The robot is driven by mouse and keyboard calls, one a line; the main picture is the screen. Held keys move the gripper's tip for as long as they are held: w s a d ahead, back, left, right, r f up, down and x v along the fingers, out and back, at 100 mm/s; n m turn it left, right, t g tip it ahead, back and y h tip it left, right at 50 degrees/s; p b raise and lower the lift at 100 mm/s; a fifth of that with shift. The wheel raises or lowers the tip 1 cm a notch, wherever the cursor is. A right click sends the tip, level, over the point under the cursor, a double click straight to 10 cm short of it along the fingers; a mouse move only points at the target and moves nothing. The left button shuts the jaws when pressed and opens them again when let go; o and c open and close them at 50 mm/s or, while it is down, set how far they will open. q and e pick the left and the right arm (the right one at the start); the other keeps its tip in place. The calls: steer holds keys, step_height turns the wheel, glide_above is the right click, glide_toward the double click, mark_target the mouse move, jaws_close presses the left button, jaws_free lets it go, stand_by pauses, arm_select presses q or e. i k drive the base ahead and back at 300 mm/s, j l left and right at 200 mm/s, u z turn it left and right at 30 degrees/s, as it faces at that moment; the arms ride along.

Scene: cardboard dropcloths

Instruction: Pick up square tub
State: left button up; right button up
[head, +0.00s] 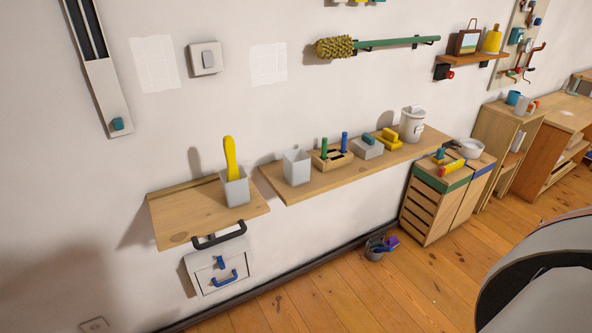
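Two light grey, square-sided tubs stand upright on wall shelves in the head view. One square tub (235,190) is on the left shelf, near its right end, and a yellow handle-like thing (230,158) sticks up out of it. The other square tub (296,168) is at the left end of the longer shelf, with nothing seen sticking out of it. I cannot tell which one the task means. Neither of my grippers is in view, and nothing touches either tub.
The left shelf (178,215) and long shelf (335,180) have a small gap between them. The long shelf also holds a wooden holder (330,158), grey and yellow blocks, and a white bucket (412,125). A cabinet (430,205) stands right. A small bucket (375,251) is on the floor.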

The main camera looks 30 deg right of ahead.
mark_target(297, 164)
steer(key=i+l, duration=0.1)
steer(key=l, duration=0.55)
steer(key=i+l, duration=0.1)
steer(key=l, duration=0.55)
steer(key=i+l, duration=0.1)
steer(key=l, duration=0.6)
steer(key=i+l+u, duration=0.1)
steer(key=l, duration=0.55)
